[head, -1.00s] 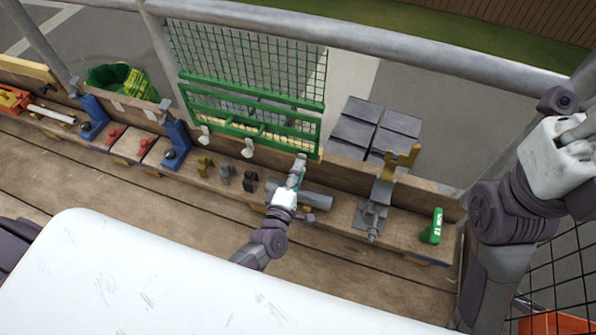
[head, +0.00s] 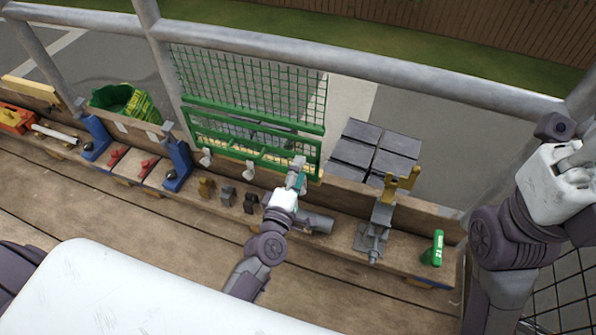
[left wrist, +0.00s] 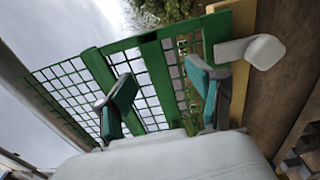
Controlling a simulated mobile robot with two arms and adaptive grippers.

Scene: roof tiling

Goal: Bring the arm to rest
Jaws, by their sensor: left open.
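My left gripper (head: 298,174) is above the plank shelf, in front of the green mesh panel (head: 250,90). In the left wrist view its two teal-padded fingers (left wrist: 163,88) stand well apart with nothing between them, and the green mesh panel (left wrist: 150,85) lies beyond them. My left arm (head: 264,248) reaches up from the lower middle of the head view. My right arm (head: 500,230) is folded at the right edge, and its gripper does not show.
The shelf holds blue clamps (head: 178,165), small brackets (head: 228,195), a grey cylinder (head: 318,222), a grey metal tool (head: 373,235) and a green item (head: 433,248). Dark tiles (head: 375,150) are stacked beyond the board. A steel rail (head: 350,70) crosses above. White wall hook (left wrist: 262,50) is close to one finger.

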